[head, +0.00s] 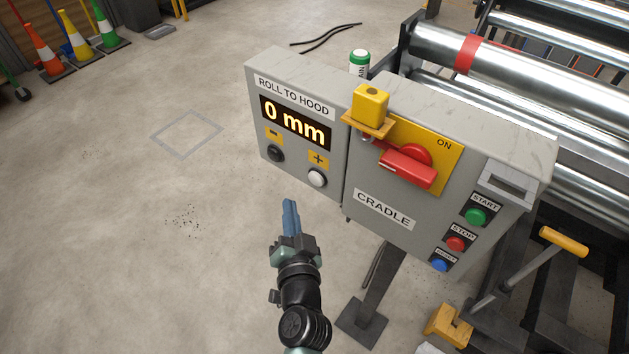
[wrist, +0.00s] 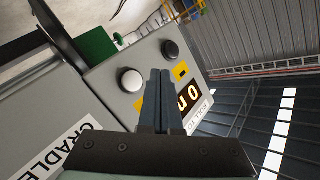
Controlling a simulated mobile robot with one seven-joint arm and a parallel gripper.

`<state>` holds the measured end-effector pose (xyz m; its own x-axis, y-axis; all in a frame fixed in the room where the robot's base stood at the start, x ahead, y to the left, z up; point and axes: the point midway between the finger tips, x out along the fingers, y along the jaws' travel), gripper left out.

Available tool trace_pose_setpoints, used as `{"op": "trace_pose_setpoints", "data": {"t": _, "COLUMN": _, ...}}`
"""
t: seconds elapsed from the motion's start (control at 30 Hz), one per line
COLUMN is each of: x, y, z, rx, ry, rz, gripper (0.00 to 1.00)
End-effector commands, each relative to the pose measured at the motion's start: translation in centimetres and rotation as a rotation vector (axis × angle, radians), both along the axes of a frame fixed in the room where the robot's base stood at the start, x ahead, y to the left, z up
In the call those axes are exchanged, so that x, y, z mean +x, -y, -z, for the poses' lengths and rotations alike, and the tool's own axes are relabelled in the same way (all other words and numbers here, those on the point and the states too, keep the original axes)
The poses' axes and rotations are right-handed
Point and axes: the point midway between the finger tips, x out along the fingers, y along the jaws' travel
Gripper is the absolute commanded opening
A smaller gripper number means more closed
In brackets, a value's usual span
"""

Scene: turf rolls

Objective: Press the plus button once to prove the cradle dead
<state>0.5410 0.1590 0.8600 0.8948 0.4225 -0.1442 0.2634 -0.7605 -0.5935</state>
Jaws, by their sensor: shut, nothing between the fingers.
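The white plus button (head: 317,178) sits below a yellow plus label on the grey roll-to-hood panel (head: 336,158). It also shows in the wrist view (wrist: 131,80), left of my fingertips. The dark minus button (head: 276,153) is to its left; the display (head: 295,122) reads 0 mm. My gripper (head: 289,203) is shut and empty, its blue fingers pointing up at the panel, apart from the plus button and just below and left of it in the head view. The cradle box (head: 384,208) has a red rotary switch (head: 408,168) with a yellow padlock-like block (head: 370,104).
Green start (head: 475,217), red stop (head: 455,243) and blue (head: 440,265) buttons are on the box's right side. Metal rollers (head: 530,85) lie behind. A yellow-handled lever (head: 563,242) stands at right. Cones (head: 75,40) stand far left. The floor at left is mostly clear.

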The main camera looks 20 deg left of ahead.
Motion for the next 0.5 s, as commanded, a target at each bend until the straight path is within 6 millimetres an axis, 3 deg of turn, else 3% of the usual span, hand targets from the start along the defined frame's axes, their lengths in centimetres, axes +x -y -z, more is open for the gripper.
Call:
{"op": "trace_pose_setpoints", "data": {"t": 0.2, "x": 2.9, "y": 1.0, "z": 0.2, "rx": 0.001, "ry": 0.003, "rz": 0.001, "gripper": 0.0}}
{"op": "trace_pose_setpoints", "data": {"t": 0.5, "x": 4.7, "y": 1.7, "z": 0.1, "rx": 0.0, "ry": 0.001, "rz": 0.001, "gripper": 0.0}}
